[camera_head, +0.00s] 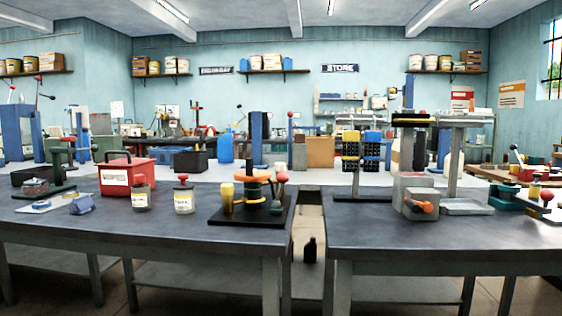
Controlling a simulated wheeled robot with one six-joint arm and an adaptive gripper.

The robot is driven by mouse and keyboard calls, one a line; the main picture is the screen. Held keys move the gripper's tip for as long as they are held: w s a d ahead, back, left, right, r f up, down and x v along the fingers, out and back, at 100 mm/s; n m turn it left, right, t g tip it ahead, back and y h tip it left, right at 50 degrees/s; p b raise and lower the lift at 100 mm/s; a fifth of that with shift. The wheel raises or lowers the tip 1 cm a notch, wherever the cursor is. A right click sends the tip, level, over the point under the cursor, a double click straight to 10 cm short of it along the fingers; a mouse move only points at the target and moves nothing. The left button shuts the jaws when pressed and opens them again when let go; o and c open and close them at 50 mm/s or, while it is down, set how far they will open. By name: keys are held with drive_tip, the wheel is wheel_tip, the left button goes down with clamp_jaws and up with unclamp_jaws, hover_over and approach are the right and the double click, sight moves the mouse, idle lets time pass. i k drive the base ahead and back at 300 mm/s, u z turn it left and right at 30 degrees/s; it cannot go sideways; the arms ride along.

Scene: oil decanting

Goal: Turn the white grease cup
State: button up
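I cannot single out a white grease cup for certain. A small pale jar with a label and a red knob on top (184,200) stands upright on the left bench. My gripper is not in view.
A red box (117,178) sits behind the jars. The left bench (170,232) has bare room along its front. The right bench (400,236) holds a grey block with an orange knob (417,195). A gap with a dark bottle (310,250) low down separates the benches.

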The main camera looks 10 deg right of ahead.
sight(279, 167)
drive_tip(key=z, duration=0.55)
drive_tip(key=k, duration=1.3)
drive_tip(key=u, duration=0.05)
drive_tip(key=i, duration=0.6)
drive_tip(key=u, duration=0.6)
drive_tip(key=i, duration=0.65)
drive_tip(key=z, duration=0.5)
drive_tip(key=i, duration=0.6)
drive_tip(key=z, duration=0.55)
